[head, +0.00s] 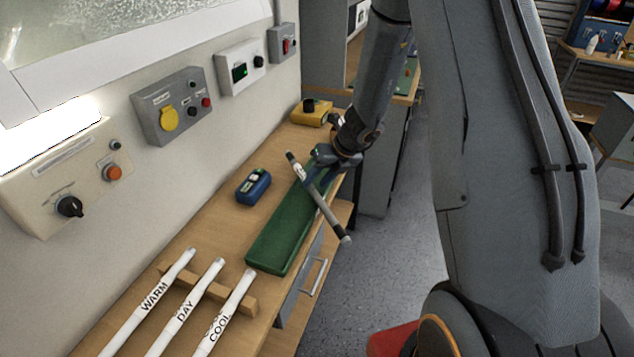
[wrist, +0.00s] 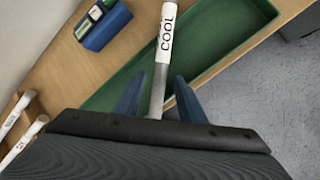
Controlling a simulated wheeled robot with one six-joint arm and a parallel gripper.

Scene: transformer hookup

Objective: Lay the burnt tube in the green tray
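The burnt tube (head: 327,211) is held slanting in the air by my gripper (head: 317,172), crossing over the green tray. In the head view it looks greyish with dark ends, and its lower end reaches past the bench's front edge. In the wrist view, the tube (wrist: 166,40) shows a white stretch marked COOL and a grey stretch between the fingers of my gripper (wrist: 158,88). Its rear part is hidden behind the gripper body. The green tray (head: 283,235) lies on the bench below; it also shows in the wrist view (wrist: 222,62), with its visible floor empty.
Three white tubes marked WARM, DAY and COOL (head: 228,308) lie on a wooden rack (head: 207,287) at the near end of the bench. A blue device (head: 253,187) sits between the tray and the wall. A yellow box (head: 311,112) stands farther back. Control boxes (head: 172,107) line the wall.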

